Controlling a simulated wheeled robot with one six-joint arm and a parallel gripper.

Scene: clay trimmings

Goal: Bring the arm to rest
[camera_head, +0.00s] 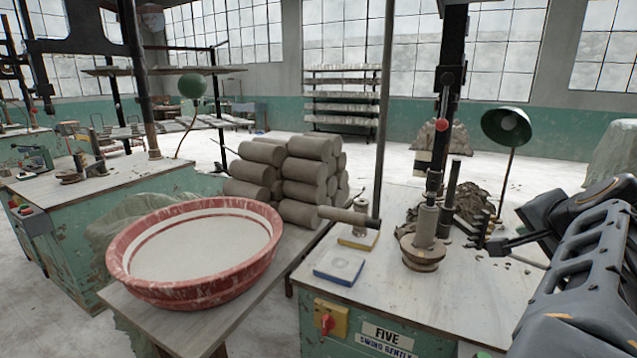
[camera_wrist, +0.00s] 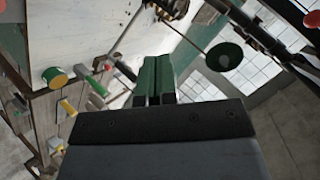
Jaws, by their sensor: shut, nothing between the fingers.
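My arm (camera_head: 585,270) comes in from the right edge over the right-hand bench. My gripper (camera_head: 482,240) is at its left end, a little right of the clay piece (camera_head: 425,228) on the round wooden base (camera_head: 422,257). In the wrist view my gripper (camera_wrist: 155,62) shows two dark green fingers together, with nothing between them. I cannot tell from these views whether the fingertips touch anything on the bench.
The bench (camera_head: 450,300) carries a blue-and-white block (camera_head: 339,266), a heap of clay trimmings (camera_head: 472,203) and a green lamp (camera_head: 507,125). A black upright press column (camera_head: 452,40) rises behind the clay piece. A red basin (camera_head: 130,281) and stacked clay rolls (camera_head: 303,172) stand left.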

